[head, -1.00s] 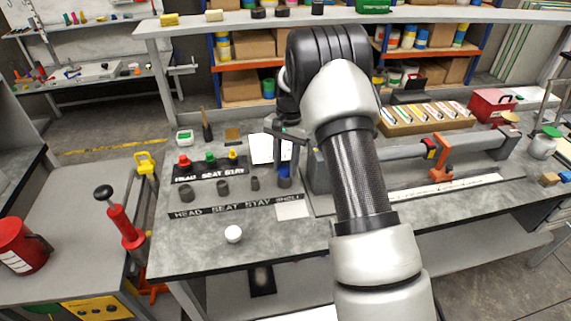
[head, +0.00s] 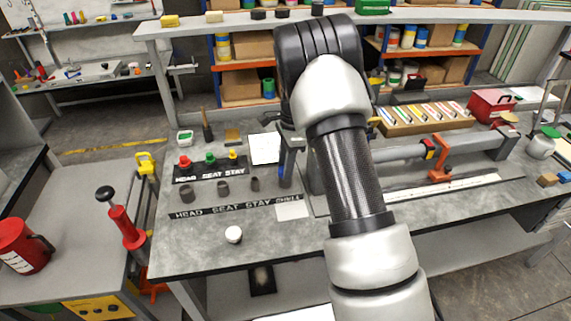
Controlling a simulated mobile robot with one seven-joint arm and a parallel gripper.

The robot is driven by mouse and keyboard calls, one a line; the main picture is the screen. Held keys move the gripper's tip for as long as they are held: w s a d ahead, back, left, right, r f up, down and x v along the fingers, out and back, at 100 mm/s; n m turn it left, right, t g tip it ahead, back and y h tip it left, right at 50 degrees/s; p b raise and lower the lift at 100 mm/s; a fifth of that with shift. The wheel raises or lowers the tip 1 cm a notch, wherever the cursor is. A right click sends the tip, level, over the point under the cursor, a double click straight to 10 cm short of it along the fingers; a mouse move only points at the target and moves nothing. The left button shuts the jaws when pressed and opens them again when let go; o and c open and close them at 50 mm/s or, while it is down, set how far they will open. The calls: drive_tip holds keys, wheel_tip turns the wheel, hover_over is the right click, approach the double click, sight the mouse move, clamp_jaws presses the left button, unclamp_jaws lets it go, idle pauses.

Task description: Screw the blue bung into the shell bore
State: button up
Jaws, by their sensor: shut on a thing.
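My gripper (head: 287,158) points down at the bench behind the SHELL label, left of my forearm. It is shut on the blue bung (head: 283,173), and only a strip of blue shows below and between the fingers. The bung is over the shell place at the right end of the lower label strip (head: 240,208). The dark shell bore there is mostly hidden by the bung and fingers. I cannot tell how deep the bung sits or whether its thread has caught.
Red (head: 185,161), green (head: 210,158) and yellow (head: 233,155) bungs stand on the upper strip. Three grey sockets, including the head socket (head: 186,194), stand in front. A white round object (head: 234,234) sits near the bench's front edge. An orange clamp (head: 440,158) stands right.

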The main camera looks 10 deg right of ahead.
drive_tip(key=shift+a, duration=0.25)
drive_tip(key=m+p, duration=0.1)
drive_tip(key=m, duration=0.2)
drive_tip(key=shift+r, duration=0.15)
drive_tip(key=shift+o, duration=0.2)
drive_tip(key=shift+m+t, duration=0.3)
drive_tip(key=shift+m, duration=0.5)
drive_tip(key=m+p, duration=0.2)
drive_tip(key=shift+r+m, duration=0.1)
drive_tip(key=shift+m, duration=0.2)
drive_tip(key=shift+c, duration=0.2)
drive_tip(key=shift+o, duration=0.2)
drive_tip(key=shift+f+m, duration=0.25)
drive_tip(key=shift+m, duration=0.75)
